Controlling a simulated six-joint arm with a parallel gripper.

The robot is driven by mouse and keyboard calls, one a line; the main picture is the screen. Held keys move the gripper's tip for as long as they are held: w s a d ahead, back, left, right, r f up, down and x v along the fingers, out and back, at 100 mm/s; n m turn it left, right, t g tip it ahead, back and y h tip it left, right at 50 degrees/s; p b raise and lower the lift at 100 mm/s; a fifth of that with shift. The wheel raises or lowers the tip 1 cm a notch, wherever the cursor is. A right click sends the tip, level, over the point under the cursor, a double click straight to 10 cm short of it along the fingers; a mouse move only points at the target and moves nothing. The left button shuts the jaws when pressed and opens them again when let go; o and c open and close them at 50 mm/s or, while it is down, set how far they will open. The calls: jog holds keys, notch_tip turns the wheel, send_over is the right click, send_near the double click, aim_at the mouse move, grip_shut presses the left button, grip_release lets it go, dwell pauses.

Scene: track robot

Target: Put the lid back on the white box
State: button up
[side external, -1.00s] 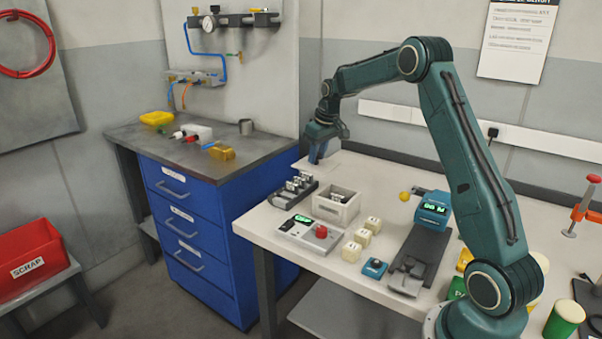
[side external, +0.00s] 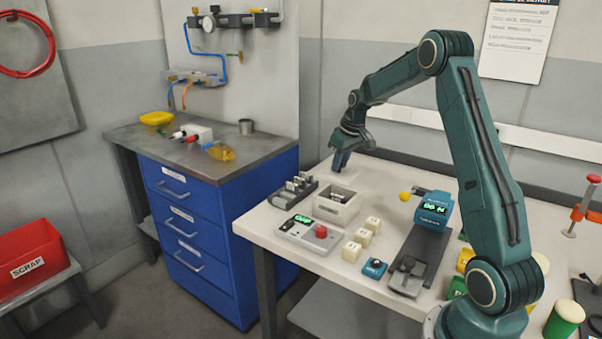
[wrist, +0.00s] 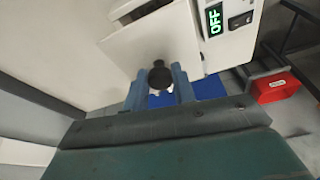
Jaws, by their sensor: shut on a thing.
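The white box (side external: 331,212) stands open on the pale bench in the side view, with small items inside. My gripper (side external: 341,163) is above the bench, behind the box. In the wrist view my blue fingers (wrist: 161,88) are shut on the dark knob (wrist: 159,75) of the white lid (wrist: 135,55). The lid hides part of what lies beyond it. In the side view the lid shows only faintly under the fingers, pale against the pale bench. Its exact height above the bench is hard to tell.
A control panel (side external: 300,236) with a red button is in front of the box; its display (wrist: 214,19) reads OFF. A dark rack (side external: 293,189) is left of the box. Cream blocks (side external: 362,237) and a dark fixture (side external: 410,272) lie to its right.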

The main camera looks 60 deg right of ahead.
aim_at(342, 173)
jog(key=shift+f, duration=2.85)
jog(key=shift+f, duration=0.5)
dwell(0.7)
jog(key=o, duration=1.6)
jog(key=shift+c, duration=0.2)
jog(key=shift+r, duration=0.15)
jog(key=shift+r, duration=3.35)
